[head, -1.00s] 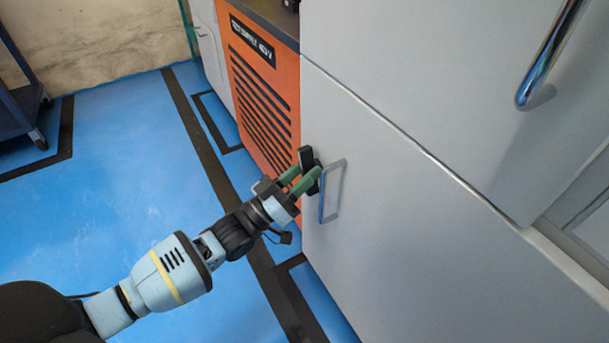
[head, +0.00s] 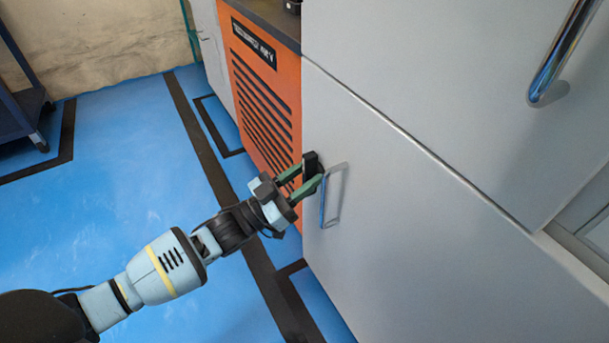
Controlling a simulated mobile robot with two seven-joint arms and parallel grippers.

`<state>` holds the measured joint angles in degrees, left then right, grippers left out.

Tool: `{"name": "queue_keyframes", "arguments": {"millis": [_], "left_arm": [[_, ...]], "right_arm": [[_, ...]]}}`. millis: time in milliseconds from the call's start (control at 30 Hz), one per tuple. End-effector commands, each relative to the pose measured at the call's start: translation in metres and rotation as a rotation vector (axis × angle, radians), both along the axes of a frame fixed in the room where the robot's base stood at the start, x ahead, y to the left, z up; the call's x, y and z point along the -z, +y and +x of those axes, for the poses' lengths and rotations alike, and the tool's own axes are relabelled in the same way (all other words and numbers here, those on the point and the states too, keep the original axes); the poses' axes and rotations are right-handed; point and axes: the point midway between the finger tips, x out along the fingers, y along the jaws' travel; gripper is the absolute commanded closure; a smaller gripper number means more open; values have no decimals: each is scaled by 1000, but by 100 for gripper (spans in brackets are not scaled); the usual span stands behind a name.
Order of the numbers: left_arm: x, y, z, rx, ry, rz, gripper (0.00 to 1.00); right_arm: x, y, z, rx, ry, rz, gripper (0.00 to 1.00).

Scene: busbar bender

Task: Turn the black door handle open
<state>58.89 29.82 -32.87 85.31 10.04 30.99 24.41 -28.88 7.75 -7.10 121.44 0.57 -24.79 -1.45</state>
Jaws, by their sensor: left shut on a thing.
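The black door handle (head: 310,162) sits on the grey cabinet door (head: 400,240), close to its left edge beside the orange unit. My left gripper (head: 312,174) reaches in from the left. Its two green fingers are shut on the black handle, one on each side, and partly hide it. The handle stands roughly upright. The door looks flush with the cabinet. My right gripper does not show.
A chrome pull (head: 335,196) is just right of the black handle, close to my fingertips. A larger chrome pull (head: 562,52) is on the upper panel. The orange vented unit (head: 262,95) stands left of the door. Blue floor (head: 120,190) is open at left.

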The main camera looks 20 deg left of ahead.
Motion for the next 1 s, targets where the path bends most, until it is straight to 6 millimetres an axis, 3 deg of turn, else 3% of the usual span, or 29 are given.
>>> {"name": "queue_keyframes", "arguments": {"millis": [100, 133, 167, 533, 1000], "left_arm": [[1, 0, 0, 0, 0, 3, 88], [1, 0, 0, 0, 2, 3, 63], [1, 0, 0, 0, 2, 3, 60], [3, 4, -5, -1, 2, 1, 60], [28, 41, -52, 0, 2, 2, 60]], "right_arm": [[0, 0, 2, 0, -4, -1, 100], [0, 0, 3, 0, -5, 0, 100], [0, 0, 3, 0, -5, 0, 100], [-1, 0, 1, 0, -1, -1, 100], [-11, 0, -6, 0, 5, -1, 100]]}}
